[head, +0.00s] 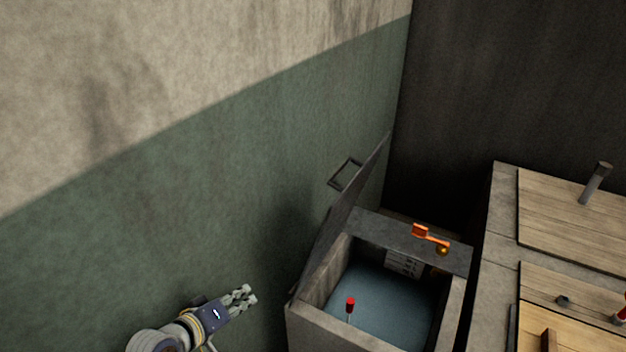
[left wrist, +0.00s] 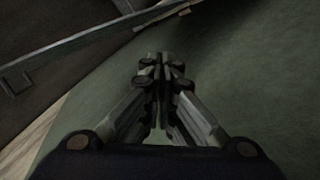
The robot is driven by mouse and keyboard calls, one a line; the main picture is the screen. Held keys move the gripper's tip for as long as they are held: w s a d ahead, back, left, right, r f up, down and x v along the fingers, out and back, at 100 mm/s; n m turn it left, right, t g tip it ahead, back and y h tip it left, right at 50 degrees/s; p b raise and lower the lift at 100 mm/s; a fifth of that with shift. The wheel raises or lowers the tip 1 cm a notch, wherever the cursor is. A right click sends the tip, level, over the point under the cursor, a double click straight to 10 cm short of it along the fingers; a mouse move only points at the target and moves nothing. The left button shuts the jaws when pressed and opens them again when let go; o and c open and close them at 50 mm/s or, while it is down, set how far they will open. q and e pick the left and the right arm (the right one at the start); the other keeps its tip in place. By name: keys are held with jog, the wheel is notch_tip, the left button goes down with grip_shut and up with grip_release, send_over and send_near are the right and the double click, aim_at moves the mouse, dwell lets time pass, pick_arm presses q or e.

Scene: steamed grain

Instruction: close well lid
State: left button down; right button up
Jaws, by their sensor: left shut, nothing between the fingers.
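The well (head: 305,326) is a grey box with water inside, at the lower middle of the head view. Its lid (head: 345,205) stands open, tilted up along the left side near the green wall, with a handle (head: 344,174) on its wall-facing side. In the left wrist view the lid (left wrist: 95,33) shows as a thin edge across the top, with its handle (left wrist: 15,80) at the left. My left gripper (head: 249,294) is shut and empty, left of the well and lid, apart from both. My right gripper is not in view.
An orange lever (head: 430,237) sits on the well's back ledge. A red-topped rod (head: 350,306) stands in the well. A counter with wooden boards (head: 570,220) is at the right. The green wall (head: 200,190) borders the left side.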

pick_arm(q)
jog(key=d+r+h+p, duration=0.1)
jog(key=d+r+h, duration=0.1)
jog(key=r, duration=0.7)
jog(key=d+r+h, duration=0.2)
jog(key=d+r, duration=0.1)
jog(key=r, duration=0.6)
notch_tip(320, 180, up, 6)
jog(key=f+n+t+h+p, duration=0.1)
jog(key=n+h+p, duration=0.1)
jog(key=p, duration=0.4)
send_over(330, 220)
jog(key=a, duration=0.3)
jog(key=shift+w+r, duration=0.25)
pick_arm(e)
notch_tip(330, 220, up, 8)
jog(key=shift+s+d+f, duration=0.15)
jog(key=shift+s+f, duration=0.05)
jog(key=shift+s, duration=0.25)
pick_arm(q)
jog(key=shift+w, duration=0.1)
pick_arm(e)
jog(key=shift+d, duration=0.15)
pick_arm(q)
jog(key=shift+f+b, duration=0.1)
jog(key=shift+b, duration=0.2)
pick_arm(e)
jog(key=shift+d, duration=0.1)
